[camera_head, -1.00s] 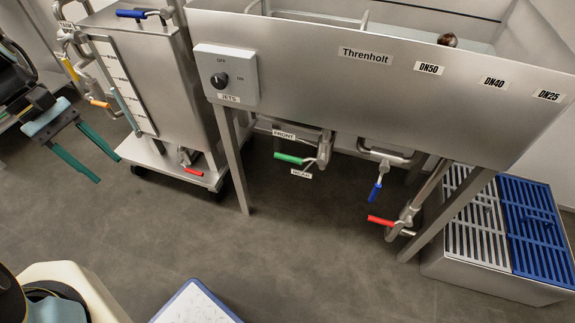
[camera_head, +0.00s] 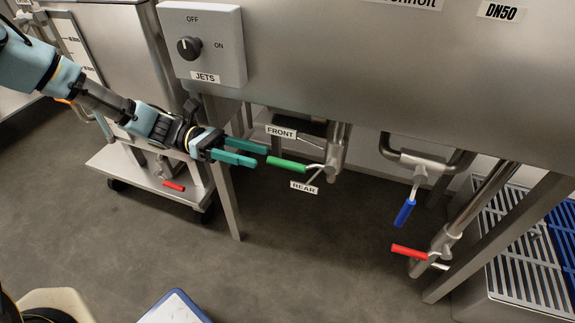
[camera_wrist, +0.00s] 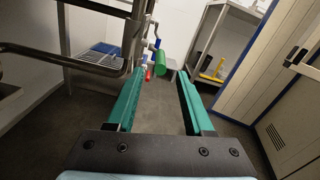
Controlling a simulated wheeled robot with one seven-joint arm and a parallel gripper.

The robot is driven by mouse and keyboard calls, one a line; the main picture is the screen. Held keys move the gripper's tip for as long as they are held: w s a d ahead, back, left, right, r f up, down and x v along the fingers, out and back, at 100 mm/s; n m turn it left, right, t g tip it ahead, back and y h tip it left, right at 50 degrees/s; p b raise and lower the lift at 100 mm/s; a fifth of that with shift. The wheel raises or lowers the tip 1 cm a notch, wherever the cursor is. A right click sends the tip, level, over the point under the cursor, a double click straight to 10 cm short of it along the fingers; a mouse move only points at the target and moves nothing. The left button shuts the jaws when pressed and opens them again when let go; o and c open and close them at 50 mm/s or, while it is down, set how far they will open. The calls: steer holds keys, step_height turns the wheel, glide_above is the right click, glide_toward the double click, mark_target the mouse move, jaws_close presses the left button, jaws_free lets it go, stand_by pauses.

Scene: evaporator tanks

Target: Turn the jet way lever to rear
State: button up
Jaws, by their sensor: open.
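The jet way lever has a green handle (camera_head: 286,164) on a pipe under the steel tank, between a FRONT label (camera_head: 281,132) above and a REAR label (camera_head: 304,187) below. The handle points left, roughly level. My gripper (camera_head: 240,151) is open, its teal fingers just left of the handle's free end and close to it in the picture. In the wrist view, the green handle (camera_wrist: 162,62) shows beyond and between the open fingers of my gripper (camera_wrist: 157,85). Nothing is between the fingertips.
A JETS switch box (camera_head: 203,44) hangs on the tank front above my arm. A tank leg (camera_head: 226,196) stands below my gripper. A blue lever (camera_head: 404,212) and a red lever (camera_head: 409,251) are to the right. A wheeled cart (camera_head: 150,180) stands at left.

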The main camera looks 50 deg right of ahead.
mark_target(301, 168)
steer(key=b+x, duration=0.1)
steer(key=x, duration=0.7)
steer(key=shift+s, duration=0.2)
steer(key=shift+c, duration=0.4)
jaws_close()
stand_by(0.7)
